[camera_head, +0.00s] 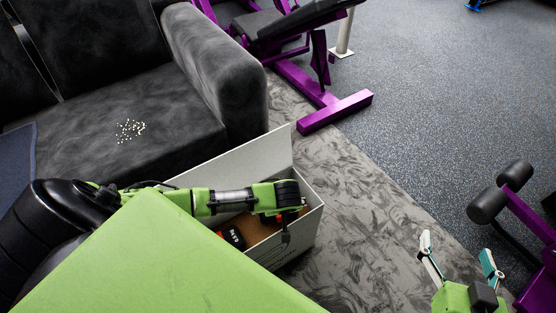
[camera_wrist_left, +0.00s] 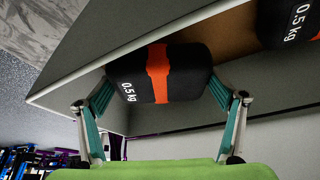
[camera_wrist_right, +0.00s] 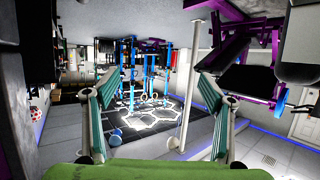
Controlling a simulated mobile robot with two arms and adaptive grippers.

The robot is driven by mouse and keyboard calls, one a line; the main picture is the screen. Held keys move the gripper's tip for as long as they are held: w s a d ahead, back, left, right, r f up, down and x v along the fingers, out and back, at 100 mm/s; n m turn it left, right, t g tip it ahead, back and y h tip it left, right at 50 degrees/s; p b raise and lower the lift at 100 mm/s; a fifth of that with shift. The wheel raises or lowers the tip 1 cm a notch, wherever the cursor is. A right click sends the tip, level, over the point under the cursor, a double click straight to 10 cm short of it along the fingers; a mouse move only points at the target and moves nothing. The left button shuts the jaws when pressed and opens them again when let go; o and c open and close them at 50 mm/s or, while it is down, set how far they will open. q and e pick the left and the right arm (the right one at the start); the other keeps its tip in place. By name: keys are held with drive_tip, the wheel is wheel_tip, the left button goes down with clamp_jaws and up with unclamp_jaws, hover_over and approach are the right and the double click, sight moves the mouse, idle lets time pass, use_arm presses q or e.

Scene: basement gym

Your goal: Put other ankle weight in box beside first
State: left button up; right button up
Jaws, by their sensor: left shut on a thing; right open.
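An open white box (camera_head: 262,157) stands on the floor by the sofa. One black ankle weight (camera_head: 232,236) marked 0.5 kg lies in it; it also shows at the top right of the left wrist view (camera_wrist_left: 292,22). My left gripper (camera_head: 285,218) is over the box's right part. In the left wrist view it is shut on the other ankle weight (camera_wrist_left: 160,73), black with an orange band, at the box opening. In the head view my arm mostly hides this weight. I cannot tell whether it touches the box bottom. My right gripper (camera_head: 457,245) is open and empty, away from the box.
A dark sofa (camera_head: 110,85) with small pale bits on its seat stands behind the box. A purple bench frame (camera_head: 335,110) is at the back, and another machine (camera_head: 515,200) is at the right. Patterned carpet (camera_head: 360,190) between them is clear.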

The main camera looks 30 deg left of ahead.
use_arm(q)
wheel_tip(320, 180, down, 3)
drive_tip(key=shift+w+r+b, duration=0.1)
drive_tip(key=shift+r+b, duration=0.05)
drive_tip(key=shift+b, duration=0.4)
use_arm(e)
wheel_tip(320, 180, up, 7)
drive_tip(key=w+a+t+y, duration=0.1)
drive_tip(key=w+t, duration=0.1)
drive_tip(key=t, duration=0.1)
drive_tip(key=shift+a+t, duration=0.25)
drive_tip(key=shift+t, duration=0.15)
use_arm(q)
drive_tip(key=shift+f, duration=0.25)
drive_tip(key=o, duration=1.6)
